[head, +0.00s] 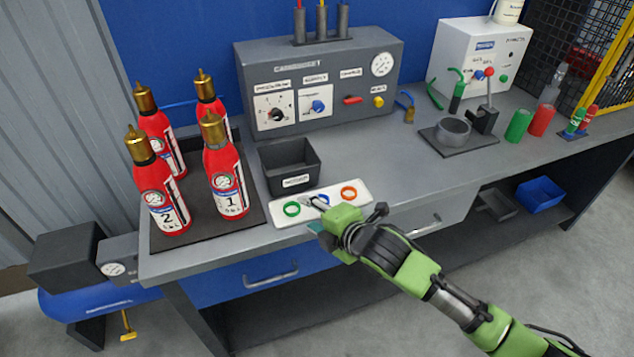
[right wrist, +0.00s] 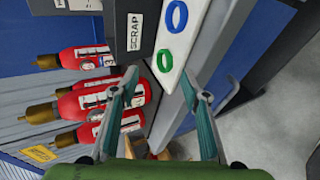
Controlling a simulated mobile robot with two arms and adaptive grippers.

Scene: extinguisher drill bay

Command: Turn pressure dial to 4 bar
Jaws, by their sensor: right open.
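The pressure dial (head: 276,114) is a black knob on a white scale plate at the left of the grey charging unit (head: 345,97). Its exact setting is too small to read. A round white gauge (head: 383,64) sits at the unit's upper right; its reading is not legible. My right gripper (head: 314,216) is open over the front of the white ring tray, well in front of the dial and apart from it. In the right wrist view its two fingers (right wrist: 160,88) are spread with nothing between them. The dial is not in that view. My left gripper is not in view.
Several red extinguishers (head: 226,180) stand on a dark mat at left. The black scrap bin (head: 291,167) and white ring tray (head: 273,217) lie between my gripper and the unit. A blue supply knob (head: 318,106) adjoins the dial. Bench space right of the bin is clear.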

